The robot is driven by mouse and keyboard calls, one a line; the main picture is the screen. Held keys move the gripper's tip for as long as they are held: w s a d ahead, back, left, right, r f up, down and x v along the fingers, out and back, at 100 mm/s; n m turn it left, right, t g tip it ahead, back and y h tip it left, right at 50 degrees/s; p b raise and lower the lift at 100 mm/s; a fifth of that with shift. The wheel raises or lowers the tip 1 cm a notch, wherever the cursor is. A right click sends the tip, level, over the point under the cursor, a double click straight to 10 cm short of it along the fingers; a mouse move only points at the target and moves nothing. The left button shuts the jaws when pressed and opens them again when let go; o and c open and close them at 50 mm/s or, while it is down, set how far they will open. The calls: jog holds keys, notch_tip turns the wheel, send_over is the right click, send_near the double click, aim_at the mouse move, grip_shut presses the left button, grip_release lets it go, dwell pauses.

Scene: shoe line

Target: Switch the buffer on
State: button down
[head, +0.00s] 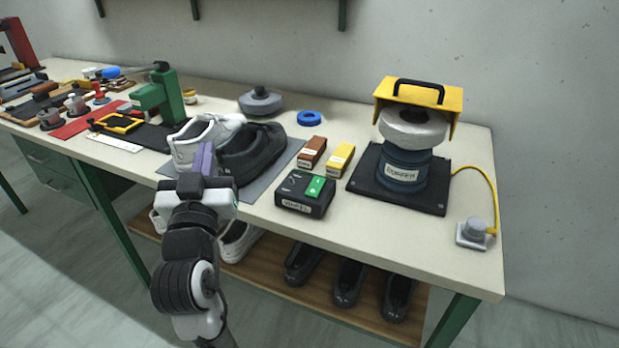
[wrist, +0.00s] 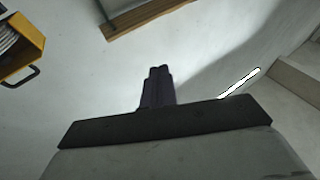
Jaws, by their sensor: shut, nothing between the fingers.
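The buffer (head: 405,165) stands on a black base plate at the right of the bench, with a yellow hood (head: 440,95) and black handle over a pale wheel. A yellow cable runs from it to a small grey unit (head: 473,232) with a round top at the bench's right front corner. The buffer's hood also shows at the upper left of the wrist view (wrist: 22,50). My gripper (head: 205,150) is shut and empty, with purple fingers pointing up. In the head view it appears in front of the shoes, left of the buffer and apart from it.
A black box (head: 292,203) with a green switch-like part sits at the bench's front edge. A brown block (head: 312,151) and a yellow block (head: 340,160) lie behind it. White and black shoes (head: 255,152) stand on a grey mat. More shoes are on the lower shelf.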

jog(key=w+d+f+m+g+h, duration=0.1)
jog(key=d+f+m+g+h, duration=0.4)
jog(key=d, duration=0.8)
notch_tip(320, 180, down, 4)
jog(key=h, duration=0.3)
jog(key=shift+d+m+g+p, duration=0.25)
jog(key=shift+m+g+p, duration=0.05)
jog(key=shift+g+p, duration=0.1)
jog(key=shift+w+f, duration=0.1)
jog(key=shift+w, duration=0.1)
jog(key=p, duration=0.2)
send_over(314, 190)
jog(key=s, duration=0.1)
jog(key=shift+s+a+f, duration=0.2)
jog(key=shift+a+f, duration=0.05)
jog(key=shift+a, duration=0.15)
jog(key=f, duration=0.2)
jog(key=w+f+p, duration=0.1)
jog(key=shift+w+d, duration=0.1)
jog(key=shift+d, duration=0.2)
jog(key=shift+w+f, duration=0.1)
jog(key=shift+f, duration=0.55)
jog(key=shift+r+p, duration=0.1)
jog(key=shift+p, duration=0.35)
